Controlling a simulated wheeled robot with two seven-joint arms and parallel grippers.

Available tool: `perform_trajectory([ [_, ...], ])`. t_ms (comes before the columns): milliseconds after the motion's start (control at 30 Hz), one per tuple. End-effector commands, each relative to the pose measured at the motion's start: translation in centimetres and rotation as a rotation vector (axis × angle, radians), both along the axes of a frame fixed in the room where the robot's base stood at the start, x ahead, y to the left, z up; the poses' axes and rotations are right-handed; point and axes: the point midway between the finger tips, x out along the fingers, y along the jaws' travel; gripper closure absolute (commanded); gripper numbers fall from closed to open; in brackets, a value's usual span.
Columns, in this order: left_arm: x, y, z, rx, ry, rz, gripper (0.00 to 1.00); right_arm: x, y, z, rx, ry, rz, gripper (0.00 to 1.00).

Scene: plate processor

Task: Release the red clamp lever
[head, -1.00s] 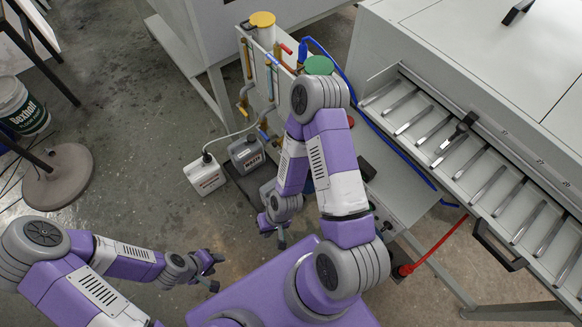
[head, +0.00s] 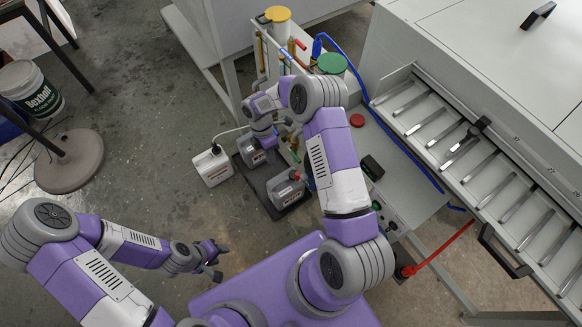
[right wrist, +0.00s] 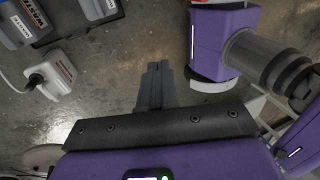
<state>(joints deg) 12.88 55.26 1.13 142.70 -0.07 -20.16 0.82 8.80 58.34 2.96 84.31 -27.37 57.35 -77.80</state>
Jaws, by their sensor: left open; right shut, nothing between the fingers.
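A small red handle (head: 301,44) shows among the pipes beside the yellow-lidded container in the head view. I cannot tell whether it is the red clamp lever, and no lever shows clearly elsewhere. My right arm is folded to the left below the pipes, with its hand near the grey containers and its fingers hard to make out. In the right wrist view, my right gripper (right wrist: 156,68) is shut and empty, above the concrete floor. My left gripper (head: 220,262) is open and empty over bare floor at lower left, away from the equipment.
A white jug (head: 213,165) and grey containers (head: 285,188) stand on and beside a dark tray. A red knob (head: 357,120) and blue hose lie near the bench. A bucket (head: 32,90) and round base stand left.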

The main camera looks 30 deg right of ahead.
Motion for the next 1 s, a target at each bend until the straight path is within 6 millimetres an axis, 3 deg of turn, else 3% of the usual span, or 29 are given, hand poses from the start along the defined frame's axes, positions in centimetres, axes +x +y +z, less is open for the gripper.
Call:
perform_trajectory([
  [200,0.0,0.0,0.1,0.0,0.0,0.0,0.57,2.1,-2.9,3.2,-0.041,0.049,0.204,1.0],
  [600,0.0,0.0,0.0,0.0,0.0,0.0,0.57,2.2,-3.3,3.4,-0.044,0.061,0.227,1.0],
  [767,0.0,0.0,-0.3,0.0,0.0,0.0,0.57,1.7,-3.4,2.1,-0.044,0.063,0.224,1.0],
  [1000,0.0,0.0,-1.5,0.0,0.0,0.0,0.57,-0.1,-3.9,-2.4,-0.043,0.065,0.224,1.0],
])
